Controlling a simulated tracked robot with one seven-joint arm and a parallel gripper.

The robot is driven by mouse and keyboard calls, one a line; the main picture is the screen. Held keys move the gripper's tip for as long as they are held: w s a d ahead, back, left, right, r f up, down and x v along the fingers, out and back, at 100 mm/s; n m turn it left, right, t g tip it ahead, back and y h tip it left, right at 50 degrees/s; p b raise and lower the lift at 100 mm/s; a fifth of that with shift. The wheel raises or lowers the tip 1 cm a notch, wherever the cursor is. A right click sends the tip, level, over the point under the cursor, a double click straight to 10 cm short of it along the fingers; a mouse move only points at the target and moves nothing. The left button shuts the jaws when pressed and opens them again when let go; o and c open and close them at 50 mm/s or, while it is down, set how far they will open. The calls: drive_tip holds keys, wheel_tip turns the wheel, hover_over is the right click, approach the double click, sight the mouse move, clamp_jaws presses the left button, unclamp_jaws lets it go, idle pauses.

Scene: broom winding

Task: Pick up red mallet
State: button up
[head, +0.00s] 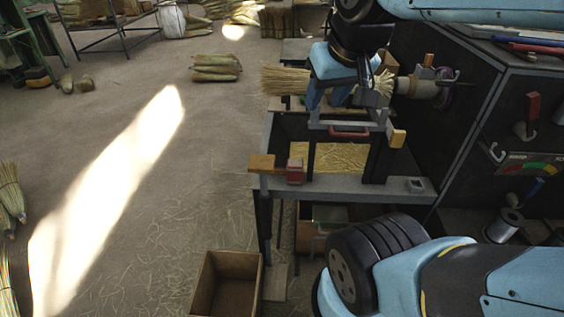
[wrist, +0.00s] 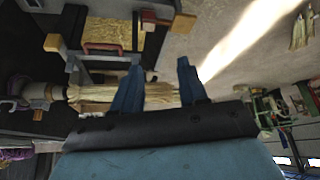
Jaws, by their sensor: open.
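A small red block, which looks like the red mallet's head (head: 296,172), sits on the near edge of the workbench. A wooden piece (head: 262,163) lies just left of it; I cannot tell whether it belongs to the mallet. In the wrist view the red block (wrist: 148,17) is at the top, beside the wooden piece (wrist: 186,22). My gripper (head: 326,102) is above the far part of the bench, beyond the red block, in front of the broom. In the wrist view my gripper (wrist: 160,66) has its two blue fingers apart, with nothing held between them.
A straw broom (head: 286,80) lies across the winding machine (head: 440,88), close to my fingers. A straw-filled tray (head: 340,157) with a red handle (head: 348,131) is in the bench (head: 345,187). A cardboard box (head: 228,284) stands on the floor. Open floor lies left.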

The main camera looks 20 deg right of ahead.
drive_tip(key=shift+o, duration=0.6)
drive_tip(key=m+g, duration=0.6)
drive_tip(key=m, duration=1.6)
hover_over(279, 168)
wheel_tip(279, 168, down, 32)
drive_tip(key=f, duration=0.8)
drive_tip(key=shift+w+a, duration=0.1)
drive_tip(key=shift+w, duration=0.25)
drive_tip(key=shift+s+f, duration=0.2)
drive_tip(key=shift+f, duration=1.2)
drive_tip(key=shift+s+f, duration=0.2)
drive_tip(key=shift+f, duration=1.15)
